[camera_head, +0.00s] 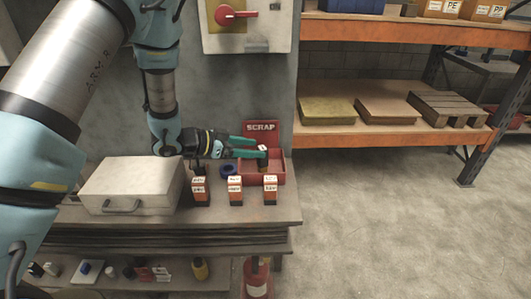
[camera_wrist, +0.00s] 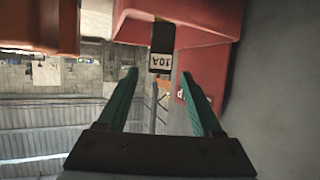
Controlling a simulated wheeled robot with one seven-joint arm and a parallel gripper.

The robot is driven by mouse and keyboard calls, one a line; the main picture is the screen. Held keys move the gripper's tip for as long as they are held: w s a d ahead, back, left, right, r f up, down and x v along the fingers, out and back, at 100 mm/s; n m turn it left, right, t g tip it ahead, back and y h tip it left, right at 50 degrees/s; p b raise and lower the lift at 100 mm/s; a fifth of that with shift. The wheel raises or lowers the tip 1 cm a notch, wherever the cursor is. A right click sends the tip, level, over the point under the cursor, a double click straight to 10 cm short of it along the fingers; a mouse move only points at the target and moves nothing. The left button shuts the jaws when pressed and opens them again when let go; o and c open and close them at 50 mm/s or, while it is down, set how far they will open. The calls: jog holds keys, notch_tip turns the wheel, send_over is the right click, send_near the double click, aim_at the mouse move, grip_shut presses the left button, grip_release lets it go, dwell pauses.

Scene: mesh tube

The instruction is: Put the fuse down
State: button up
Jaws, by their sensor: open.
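A dark fuse with a white label is at the red scrap bin (camera_head: 276,172) in the head view; the label reads 10A on the fuse (camera_wrist: 161,48) in the wrist view. My gripper (camera_head: 260,147) reaches in from the left with two green fingers at the bin. In the wrist view my gripper (camera_wrist: 156,74) has its fingers spread wide, and the fuse shows beyond and between the tips, apart from both. I cannot tell whether the fuse rests on the bin's floor.
Three orange-and-black labelled blocks (camera_head: 235,190) stand along the bench front. A blue ring (camera_head: 228,170) lies beside the bin. A pale case (camera_head: 132,186) sits at left. The SCRAP sign (camera_head: 261,132) rises behind the bin. A shelf rack (camera_head: 400,137) stands right; floor between is clear.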

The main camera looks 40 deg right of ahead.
jog(key=shift+b+v, duration=0.4)
jog(key=shift+v, duration=2.35)
